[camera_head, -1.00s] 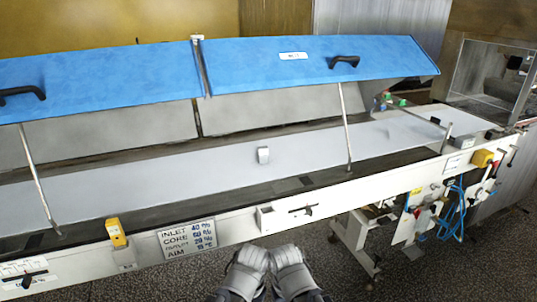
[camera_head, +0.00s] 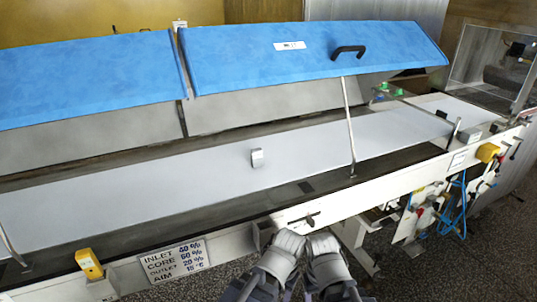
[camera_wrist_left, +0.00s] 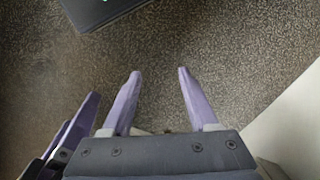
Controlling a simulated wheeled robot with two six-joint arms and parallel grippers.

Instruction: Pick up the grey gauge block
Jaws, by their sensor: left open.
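The grey gauge block (camera_head: 257,158) is a small pale block on the light grey belt (camera_head: 130,185), near the middle of the head view. The left wrist view does not show it. My left gripper (camera_wrist_left: 159,72) is open and empty above the speckled floor in the left wrist view. Another purple finger (camera_wrist_left: 75,125), apparently of my right gripper, shows at the left of that view; its opening cannot be judged. In the head view, my two grey wrists are side by side at the bottom, in front of the machine and well short of the block. Their fingertips are hidden there.
Blue lids (camera_head: 310,58) are raised behind the belt. A thin metal strut (camera_head: 349,125) stands right of the block. The machine's white front rail (camera_head: 390,188) lies between my arms and the belt. A yellow box (camera_head: 89,264) is at front left. The belt around the block is clear.

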